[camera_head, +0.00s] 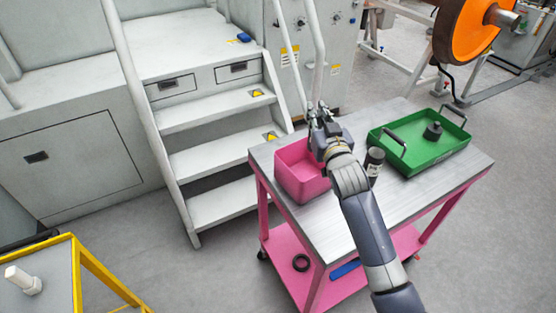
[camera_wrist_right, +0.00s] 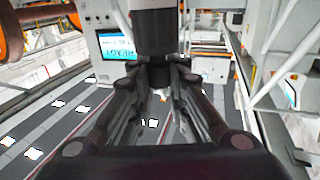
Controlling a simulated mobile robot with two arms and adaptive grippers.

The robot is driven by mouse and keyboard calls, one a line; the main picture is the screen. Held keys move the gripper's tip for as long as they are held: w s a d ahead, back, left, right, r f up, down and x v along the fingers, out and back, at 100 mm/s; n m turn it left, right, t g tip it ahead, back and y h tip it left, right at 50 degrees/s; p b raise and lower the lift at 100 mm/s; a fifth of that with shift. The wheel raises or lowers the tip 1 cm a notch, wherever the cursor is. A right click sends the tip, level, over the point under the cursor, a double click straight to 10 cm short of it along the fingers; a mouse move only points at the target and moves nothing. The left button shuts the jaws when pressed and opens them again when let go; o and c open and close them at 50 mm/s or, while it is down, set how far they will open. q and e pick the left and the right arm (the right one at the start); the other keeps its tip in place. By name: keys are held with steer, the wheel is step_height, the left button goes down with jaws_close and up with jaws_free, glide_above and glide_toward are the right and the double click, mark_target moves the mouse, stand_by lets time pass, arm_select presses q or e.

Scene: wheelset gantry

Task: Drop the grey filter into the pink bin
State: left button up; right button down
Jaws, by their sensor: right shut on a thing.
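The pink bin (camera_head: 297,181) stands at the left end of the metal-topped cart. My right gripper (camera_head: 318,112) is over the bin's far right side in the head view, and my arm hides part of the bin. In the right wrist view, my right gripper (camera_wrist_right: 160,75) is shut on a dark grey cylinder (camera_wrist_right: 155,32), which looks like the grey filter. The held thing cannot be made out clearly in the head view. My left gripper is not in view.
The cart top (camera_head: 335,228) also carries a dark cylinder (camera_head: 375,160) beside my wrist and a green tray (camera_head: 415,165) with a dark part (camera_head: 433,131) in it. White steps (camera_head: 215,155) with handrails stand behind. A yellow-framed cart (camera_head: 52,262) is at lower left.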

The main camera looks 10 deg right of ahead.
steer(key=f+b, duration=0.1)
steer(key=f, duration=0.1)
steer(key=f+b, duration=0.1)
steer(key=shift+s+d+f+b, duration=0.2)
steer(key=shift+d+f+b, duration=0.1)
steer(key=f+b, duration=0.3)
steer(key=shift+a+f, duration=0.1)
steer(key=shift+a, duration=0.15)
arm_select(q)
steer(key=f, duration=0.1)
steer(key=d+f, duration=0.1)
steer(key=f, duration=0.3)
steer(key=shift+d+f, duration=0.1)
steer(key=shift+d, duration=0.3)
arm_select(e)
steer(key=c, duration=1.6)
jaws_free()
steer(key=shift+o, duration=0.6)
steer(key=shift+s, duration=0.15)
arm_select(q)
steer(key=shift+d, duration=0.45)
arm_select(e)
steer(key=s, duration=1.1)
steer(key=shift+s+d, duration=0.25)
steer(key=shift+s, duration=0.1)
